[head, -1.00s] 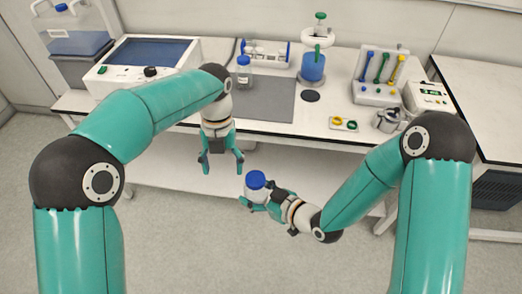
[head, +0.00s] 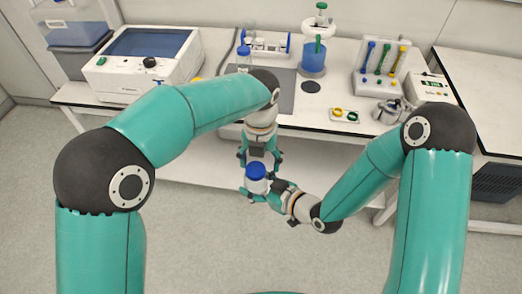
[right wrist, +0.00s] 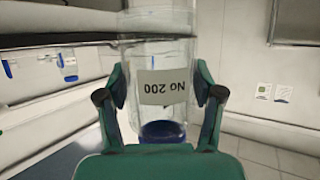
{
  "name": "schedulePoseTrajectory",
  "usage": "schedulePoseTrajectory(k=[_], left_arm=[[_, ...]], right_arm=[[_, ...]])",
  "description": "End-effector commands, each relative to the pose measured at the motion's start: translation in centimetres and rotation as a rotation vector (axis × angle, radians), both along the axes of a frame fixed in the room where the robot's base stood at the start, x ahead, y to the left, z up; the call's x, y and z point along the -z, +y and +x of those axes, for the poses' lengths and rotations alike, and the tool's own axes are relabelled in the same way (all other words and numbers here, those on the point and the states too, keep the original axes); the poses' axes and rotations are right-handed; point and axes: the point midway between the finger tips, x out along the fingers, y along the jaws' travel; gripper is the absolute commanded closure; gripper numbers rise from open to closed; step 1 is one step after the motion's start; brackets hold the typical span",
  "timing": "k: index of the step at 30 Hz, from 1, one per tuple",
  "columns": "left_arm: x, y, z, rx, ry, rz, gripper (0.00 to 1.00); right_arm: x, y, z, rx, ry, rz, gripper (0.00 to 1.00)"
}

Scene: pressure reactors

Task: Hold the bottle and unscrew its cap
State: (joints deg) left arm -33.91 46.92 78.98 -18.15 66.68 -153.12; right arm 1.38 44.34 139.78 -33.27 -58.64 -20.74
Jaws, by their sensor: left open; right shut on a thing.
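A clear bottle (head: 257,186) with a blue cap (head: 256,170) is held in front of the bench, above the floor. My right gripper (head: 260,189) is shut around its body.
The white bench (head: 200,128) behind holds another blue-capped bottle (head: 244,63), a boxy device (head: 145,62), a blue-filled vessel (head: 313,60), a rack of coloured tools (head: 380,65) and a small tray with rings (head: 345,115). The floor in front is clear.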

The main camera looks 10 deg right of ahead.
Motion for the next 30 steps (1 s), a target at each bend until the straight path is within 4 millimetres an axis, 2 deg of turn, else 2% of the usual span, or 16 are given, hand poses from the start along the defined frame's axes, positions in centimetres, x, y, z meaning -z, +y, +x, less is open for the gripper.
schedulePoseTrajectory(k=[4,12,14,24,30], left_arm=[[0.91,0.01,-0.01,-0.001,0.0,-0.001,0.28],[1.06,-0.02,-0.01,-0.001,-0.001,-0.001,0.28],[1.05,-0.02,-0.01,-0.001,0.0,-0.001,0.36],[1.1,-0.28,-0.13,0.0,0.002,-0.006,0.9],[1.15,-0.32,-0.14,-0.066,0.0,-0.006,0.9]], right_arm=[[-0.06,-0.01,0.02,0.0,-0.002,0.001,1.0],[-0.06,-0.01,0.02,0.001,-0.002,0.0,1.0],[-0.06,-0.01,0.02,0.001,-0.002,0.0,1.0],[-0.19,0.15,0.03,-0.005,-0.007,0.001,1.0],[-0.28,0.27,0.03,-0.009,-0.011,0.001,1.0]])
